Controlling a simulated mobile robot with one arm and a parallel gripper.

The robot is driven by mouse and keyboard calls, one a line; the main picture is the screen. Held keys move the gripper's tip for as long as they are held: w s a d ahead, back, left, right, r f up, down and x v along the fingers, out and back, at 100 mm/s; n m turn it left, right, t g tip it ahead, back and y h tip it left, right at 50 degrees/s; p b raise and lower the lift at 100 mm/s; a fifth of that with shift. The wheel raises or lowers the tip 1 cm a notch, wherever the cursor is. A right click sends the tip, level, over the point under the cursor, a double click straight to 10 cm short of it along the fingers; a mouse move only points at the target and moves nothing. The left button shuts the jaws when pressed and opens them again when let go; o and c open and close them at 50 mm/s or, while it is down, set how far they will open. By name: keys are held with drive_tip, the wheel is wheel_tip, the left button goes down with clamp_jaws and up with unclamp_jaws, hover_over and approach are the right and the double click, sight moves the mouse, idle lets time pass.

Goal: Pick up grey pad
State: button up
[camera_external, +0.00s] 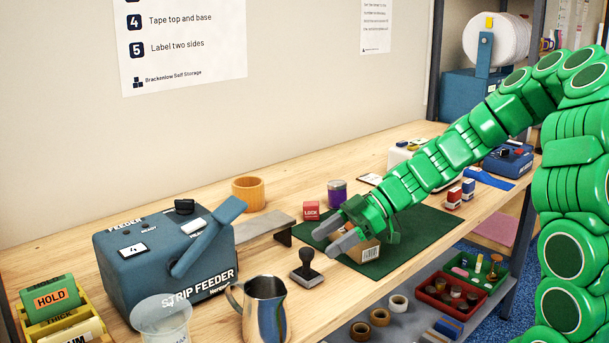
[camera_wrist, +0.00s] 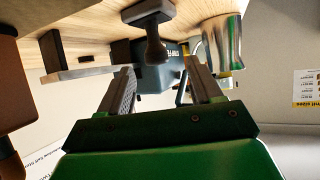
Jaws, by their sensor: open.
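I cannot pick out a grey pad with certainty in either view. A flat grey plate (camera_external: 262,228) stands beside the blue strip feeder; it also shows at the left of the wrist view (camera_wrist: 85,73). I cannot tell whether it is the pad or part of the feeder. My gripper (camera_external: 330,240) is open with nothing seen between its fingers. It is over the left part of the green mat, right of the plate. In the wrist view its two fingers (camera_wrist: 160,82) point towards the feeder and a dark hand stamp.
The strip feeder (camera_external: 165,255), hand stamp (camera_external: 305,266) and metal jug (camera_external: 262,312) stand left of my gripper. A small carton (camera_external: 366,250) is close below it on the mat (camera_external: 415,233). A red box (camera_external: 311,210) and purple-topped jar (camera_external: 337,194) stand behind.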

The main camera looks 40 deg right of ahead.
sight(311, 249)
drive_tip(key=shift+x, duration=1.25)
drive_tip(key=shift+w+x, duration=0.2)
drive_tip(key=shift+x, duration=2.45)
drive_tip(key=shift+r, duration=0.1)
drive_tip(key=shift+d, duration=0.1)
drive_tip(key=c, duration=1.1)
drive_tip(key=shift+r, duration=0.15)
drive_tip(key=shift+c, duration=0.2)
